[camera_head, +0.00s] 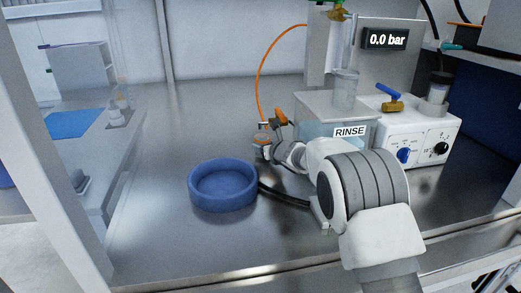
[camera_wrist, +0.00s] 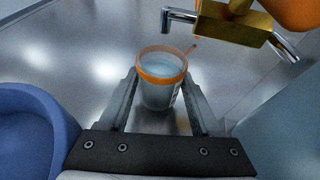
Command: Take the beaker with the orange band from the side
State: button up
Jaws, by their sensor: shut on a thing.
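The beaker with the orange band (camera_wrist: 158,92) stands upright between the fingers in the wrist view. It is clear, with the orange band near its rim, and it seems to hold a clear liquid. In the head view the beaker (camera_head: 262,140) is small and partly hidden by my wrist. My gripper (camera_wrist: 160,100) is shut on it from the side, one finger on each side of its wall. Whether its base touches the steel bench cannot be told.
A blue round bowl (camera_head: 223,186) stands just left of my gripper. A brass valve with an orange handle (camera_wrist: 240,25) is close beyond the beaker. Behind are the RINSE tank (camera_head: 312,130) and a white control box (camera_head: 425,140).

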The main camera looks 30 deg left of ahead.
jog(key=shift+s+d+b, duration=1.05)
jog(key=shift+d+b, duration=0.25)
jog(key=shift+b, duration=0.3)
jog(key=shift+s+d+b, duration=1.05)
jog(key=shift+d+b, duration=0.2)
jog(key=shift+b, duration=0.3)
jog(key=shift+r, duration=0.15)
notch_tip(320, 180, up, 7)
jog(key=s+d+p, duration=0.2)
jog(key=p, duration=0.1)
jog(key=shift+d, duration=0.2)
